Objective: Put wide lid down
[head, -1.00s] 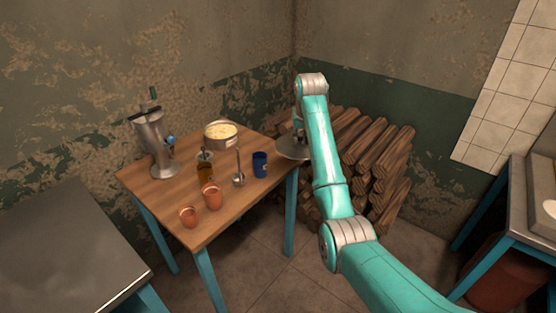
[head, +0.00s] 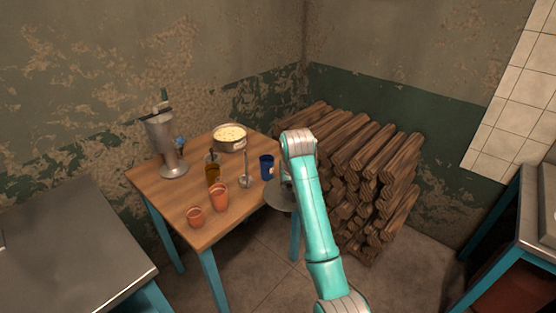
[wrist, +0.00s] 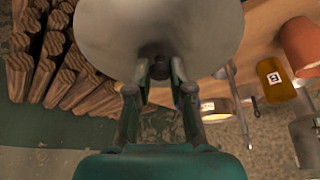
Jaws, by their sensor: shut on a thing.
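The wide lid (head: 279,197) is a round grey metal disc, partly hidden by my arm in the head view. It overlaps the right front corner of the wooden table (head: 180,217); I cannot tell whether it touches the top. In the wrist view the lid (wrist: 160,22) fills the upper middle. My gripper (wrist: 160,74) is shut on the dark knob at its centre. In the head view the gripper is mostly behind my teal arm.
A blue mug (head: 266,167) stands close to the lid. A pot (head: 230,143), amber bottle (head: 212,172), ladle (head: 246,180), two clay cups (head: 219,199) and a metal separator (head: 165,148) share the table. Stacked firewood (head: 370,170) lies to the right.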

